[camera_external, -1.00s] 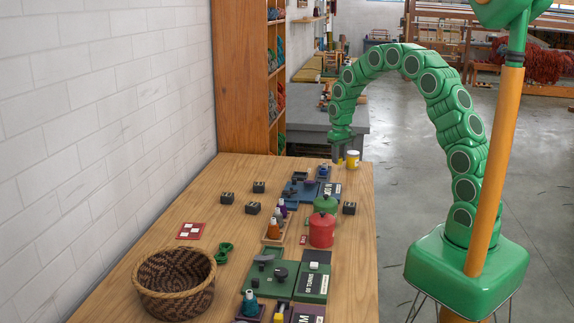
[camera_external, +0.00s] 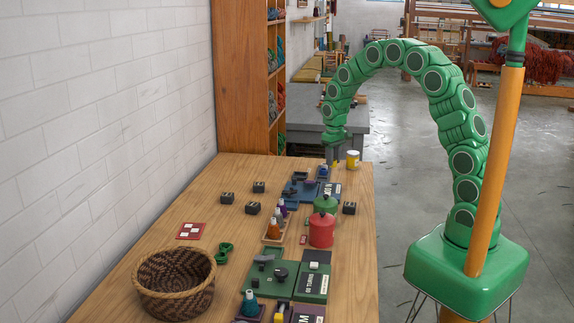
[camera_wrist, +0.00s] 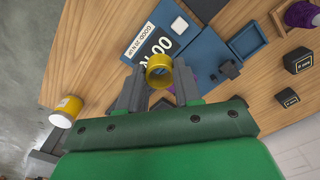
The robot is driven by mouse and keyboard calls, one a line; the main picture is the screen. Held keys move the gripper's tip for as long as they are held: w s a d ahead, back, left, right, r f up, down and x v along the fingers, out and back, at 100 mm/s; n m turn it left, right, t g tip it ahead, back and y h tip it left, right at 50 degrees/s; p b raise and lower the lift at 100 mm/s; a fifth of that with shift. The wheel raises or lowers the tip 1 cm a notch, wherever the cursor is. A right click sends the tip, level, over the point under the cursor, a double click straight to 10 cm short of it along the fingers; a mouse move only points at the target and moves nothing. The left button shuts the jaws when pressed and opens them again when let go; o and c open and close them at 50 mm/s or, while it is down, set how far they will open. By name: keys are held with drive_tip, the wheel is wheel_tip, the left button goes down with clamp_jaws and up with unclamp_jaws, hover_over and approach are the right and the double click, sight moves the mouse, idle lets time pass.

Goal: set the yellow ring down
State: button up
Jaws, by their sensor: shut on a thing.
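The yellow ring (camera_wrist: 159,71) is between the two grey fingers of my gripper (camera_wrist: 158,88) in the wrist view, its opening facing the camera. The fingers are shut on it. In the external view my gripper (camera_external: 334,158) hangs low over the far end of the table, and I cannot make out the ring there.
A yellow pot with a white top (camera_external: 352,159) stands right of my gripper. Bare wood shows left of the blue board.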

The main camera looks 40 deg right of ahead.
drive_tip(key=s+a+n, duration=0.3)
drive_tip(key=s+a, duration=0.2)
drive_tip(key=a, duration=0.8)
drive_tip(key=s+a+n, duration=0.2)
drive_tip(key=s+a, duration=0.3)
drive_tip(key=a, duration=0.7)
drive_tip(key=s+a+n, duration=0.3)
drive_tip(key=s+a, duration=0.2)
drive_tip(key=a, duration=0.8)
approach(234, 236)
drive_tip(key=shift+s+d+f, duration=0.25)
drive_tip(key=shift+s+d, duration=0.05)
drive_tip(key=shift+s, duration=0.15)
drive_tip(key=shift+s+d+f, duration=0.25)
drive_tip(key=shift+s, duration=0.15)
drive_tip(key=shift+w+a+f, duration=0.3)
drive_tip(key=shift+w+f, duration=0.05)
drive_tip(key=shift+f, duration=0.15)
drive_tip(key=shift+w+a+f, duration=0.25)
drive_tip(key=shift+w+f, duration=0.05)
drive_tip(key=shift+f, duration=1.7)
drive_tip(key=o, duration=1)
drive_tip(key=shift+f, duration=0.1)
